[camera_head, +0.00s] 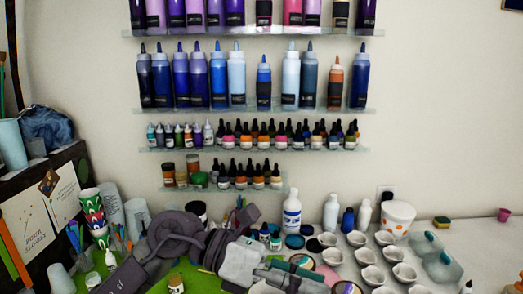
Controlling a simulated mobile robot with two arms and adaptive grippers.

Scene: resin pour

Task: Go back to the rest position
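My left arm reaches in from the lower left, folded low over the work table (460,240). My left gripper (312,279) is at the bottom centre, pointing right, beside the white cups (372,275). Its fingers are partly cut off by the bottom edge, so I cannot tell whether they are open or shut. No held object can be made out. My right gripper is not in view.
Several bottles, including a white one (292,212), stand behind my arm. A dotted bucket (397,217) stands at the back right. Stacked cups (92,212) and a small bottle (176,284) are near the arm. Glass shelves (250,108) of bottles line the wall.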

